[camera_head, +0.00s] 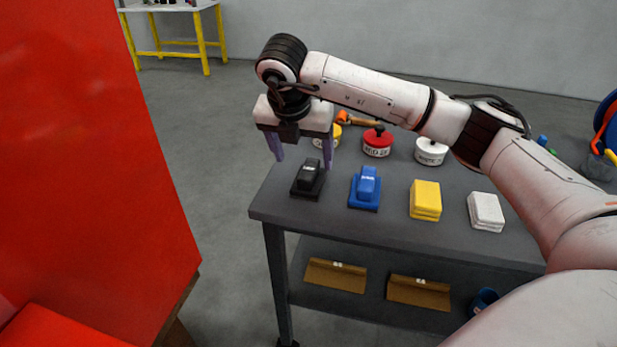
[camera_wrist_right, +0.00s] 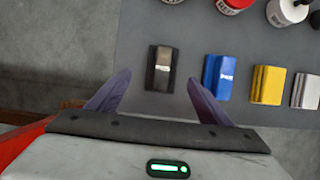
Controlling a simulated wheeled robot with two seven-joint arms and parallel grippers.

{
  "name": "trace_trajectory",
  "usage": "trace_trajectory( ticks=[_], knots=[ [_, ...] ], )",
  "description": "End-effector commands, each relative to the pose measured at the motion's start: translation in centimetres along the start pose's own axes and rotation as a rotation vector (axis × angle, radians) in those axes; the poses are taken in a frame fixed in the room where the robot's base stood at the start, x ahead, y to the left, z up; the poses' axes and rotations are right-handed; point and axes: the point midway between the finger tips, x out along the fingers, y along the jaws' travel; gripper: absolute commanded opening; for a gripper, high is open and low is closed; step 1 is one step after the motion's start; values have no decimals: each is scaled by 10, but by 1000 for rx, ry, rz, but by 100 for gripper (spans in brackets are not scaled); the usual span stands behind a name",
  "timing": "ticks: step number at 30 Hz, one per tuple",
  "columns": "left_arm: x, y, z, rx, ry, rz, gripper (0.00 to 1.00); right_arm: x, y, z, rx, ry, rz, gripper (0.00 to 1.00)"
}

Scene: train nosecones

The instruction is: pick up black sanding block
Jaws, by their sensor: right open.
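The black sanding block (camera_head: 309,179) lies on the grey table near its left end, with a raised grip on top. It also shows in the right wrist view (camera_wrist_right: 160,69), ahead of the fingers and roughly between their lines. My right gripper (camera_head: 304,164) is open and empty, its purple fingers pointing down above and just behind the block. In the right wrist view the two fingertips (camera_wrist_right: 158,84) stand wide apart on either side of the block's near end. I see no contact. My left gripper is not in view.
On the table (camera_head: 390,224), a blue block (camera_head: 366,188), yellow block (camera_head: 425,200) and white block (camera_head: 486,211) sit in a row to the right. A red tin (camera_head: 377,143) and white tin (camera_head: 431,152) stand behind. A large red panel (camera_head: 80,150) rises at left.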

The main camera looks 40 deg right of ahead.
Motion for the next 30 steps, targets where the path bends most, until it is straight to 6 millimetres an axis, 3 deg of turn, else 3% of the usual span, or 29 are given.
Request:
trace_trajectory(
  ticks=[18,27,30],
  knots=[
    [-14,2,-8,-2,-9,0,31,73,-6,2,-4,6,2,73],
    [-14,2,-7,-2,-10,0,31,80,-5,2,-4,5,5,73],
    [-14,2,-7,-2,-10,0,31,80,-5,2,-4,5,5,57]
  ],
)
